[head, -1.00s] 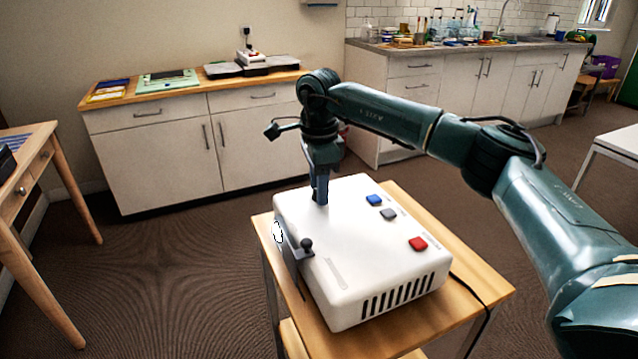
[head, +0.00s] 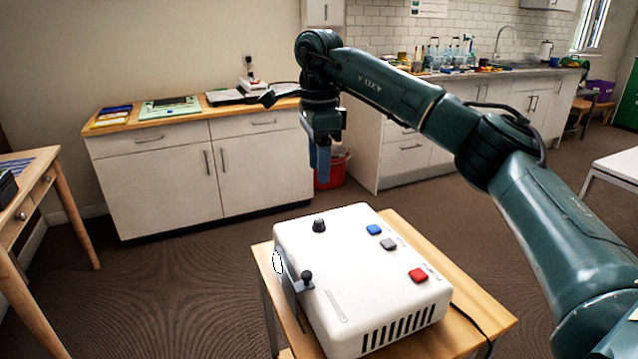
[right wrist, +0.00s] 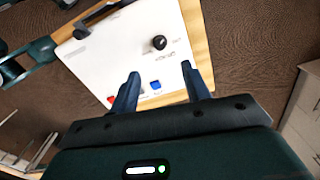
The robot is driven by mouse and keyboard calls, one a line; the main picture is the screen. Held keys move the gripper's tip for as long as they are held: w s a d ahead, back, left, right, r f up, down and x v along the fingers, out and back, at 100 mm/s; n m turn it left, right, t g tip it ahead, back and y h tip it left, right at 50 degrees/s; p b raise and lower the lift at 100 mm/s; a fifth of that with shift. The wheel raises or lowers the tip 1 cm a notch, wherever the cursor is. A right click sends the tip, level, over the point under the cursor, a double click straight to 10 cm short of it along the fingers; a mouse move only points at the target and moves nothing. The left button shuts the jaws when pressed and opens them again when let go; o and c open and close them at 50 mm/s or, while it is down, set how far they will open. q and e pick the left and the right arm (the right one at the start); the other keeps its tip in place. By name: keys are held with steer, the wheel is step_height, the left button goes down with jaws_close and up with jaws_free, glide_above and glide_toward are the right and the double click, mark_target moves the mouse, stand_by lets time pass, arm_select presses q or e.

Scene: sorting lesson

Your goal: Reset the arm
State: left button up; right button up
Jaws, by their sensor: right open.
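My right gripper (head: 320,172) hangs in the air above and behind the far edge of a white box-shaped device (head: 345,290), pointing down. Its two blue fingers also show in the right wrist view (right wrist: 160,88), spread apart with nothing between them. The device has a black knob (head: 319,225), a blue button (head: 374,229), a grey button (head: 388,243) and a red button (head: 418,275) on top. A black lever (head: 306,276) is at its left side. The knob stands clear of the gripper. My left gripper is not in view.
The device rests on a small wooden table (head: 470,318). A white cabinet (head: 160,180) with a wooden top stands behind, and a red bucket (head: 331,172) is on the floor beside it. A wooden desk (head: 45,165) is at the left. Brown floor lies open between them.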

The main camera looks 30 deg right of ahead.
steer(key=shift+r, duration=0.7)
